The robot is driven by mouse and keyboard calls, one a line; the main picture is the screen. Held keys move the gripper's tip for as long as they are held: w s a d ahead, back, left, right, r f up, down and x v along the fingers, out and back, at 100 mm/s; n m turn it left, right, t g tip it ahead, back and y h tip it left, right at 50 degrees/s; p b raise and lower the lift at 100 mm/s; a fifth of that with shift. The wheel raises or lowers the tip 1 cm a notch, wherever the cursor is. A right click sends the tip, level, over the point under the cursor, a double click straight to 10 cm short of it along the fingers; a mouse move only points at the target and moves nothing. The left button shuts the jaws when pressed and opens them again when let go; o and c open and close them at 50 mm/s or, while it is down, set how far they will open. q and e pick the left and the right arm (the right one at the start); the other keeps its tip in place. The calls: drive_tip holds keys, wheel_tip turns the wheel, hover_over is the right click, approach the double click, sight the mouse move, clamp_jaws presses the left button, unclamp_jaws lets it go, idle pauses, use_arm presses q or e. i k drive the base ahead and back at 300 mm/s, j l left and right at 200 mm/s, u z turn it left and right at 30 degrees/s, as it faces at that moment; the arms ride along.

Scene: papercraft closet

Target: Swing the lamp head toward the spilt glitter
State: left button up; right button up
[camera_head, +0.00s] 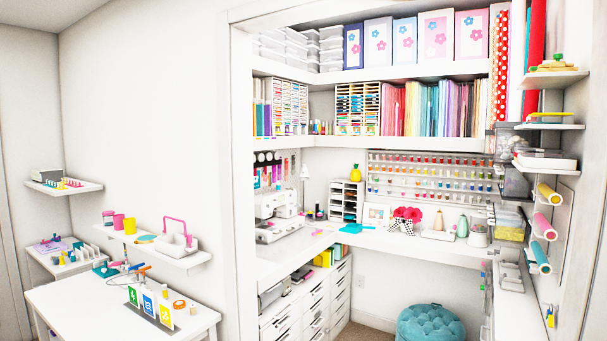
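A slim white lamp-like shape (305,174) with a cone-shaped top stands at the back left corner of the closet desk, behind the white sewing machine (278,214). It is small here, and I cannot tell which way its head points. I cannot make out any spilt glitter on the surfaces in view. Neither of my grippers shows in the head view.
A white table (70,297) at the front left holds cards and small tools. Wall shelves (188,258) jut out above it. A teal tufted stool (432,323) stands under the closet desk (400,245). Paper rolls (548,194) stick out at right.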

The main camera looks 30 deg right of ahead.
sight(304, 176)
drive_tip(key=i+l+z, duration=0.65)
drive_tip(key=i+z, duration=0.2)
drive_tip(key=i, duration=0.25)
drive_tip(key=i+z, duration=0.4)
drive_tip(key=i, duration=0.2)
drive_tip(key=i+j+z, duration=0.1)
drive_tip(key=i+z, duration=0.35)
drive_tip(key=i+l+u, duration=0.1)
drive_tip(key=i, duration=0.4)
drive_tip(key=i+l+u, duration=0.1)
drive_tip(key=i, duration=0.4)
drive_tip(key=i+l+u, duration=0.1)
drive_tip(key=i, duration=0.35)
